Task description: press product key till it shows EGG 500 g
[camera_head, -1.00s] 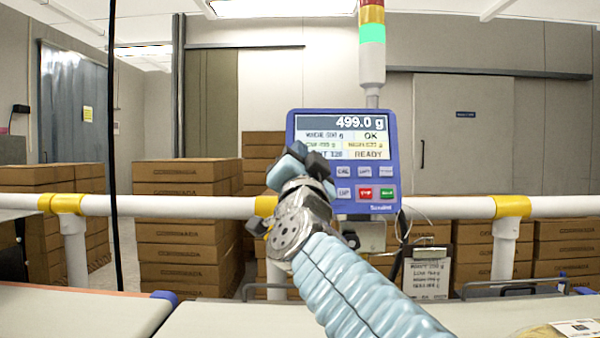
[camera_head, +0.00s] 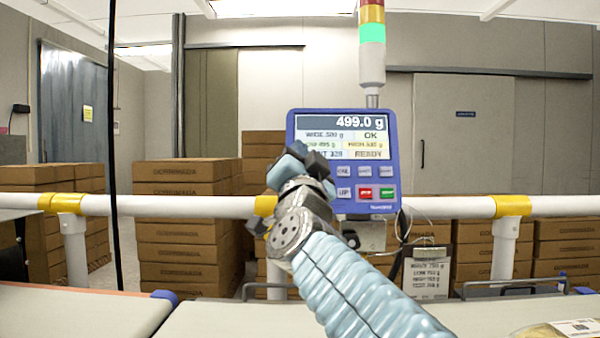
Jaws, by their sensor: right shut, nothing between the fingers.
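The blue checkweigher panel (camera_head: 391,160) stands on the white rail in the middle. Its screen (camera_head: 343,123) shows 499.0 g, OK and READY. Keys (camera_head: 365,172) sit below the screen in two rows: pale ones, one red and one green. My right gripper (camera_head: 303,160) is shut and empty, in front of the panel's lower left edge. It hides the screen's lower left corner; I cannot tell if it touches a key. My left gripper is not in view.
A signal tower (camera_head: 372,60) lit green rises above the panel. The white rail (camera_head: 450,207) with yellow joints crosses the view. Stacked brown cartons (camera_head: 185,225) stand behind. A printed card (camera_head: 428,275) hangs below the panel. A package (camera_head: 558,331) lies at the lower right.

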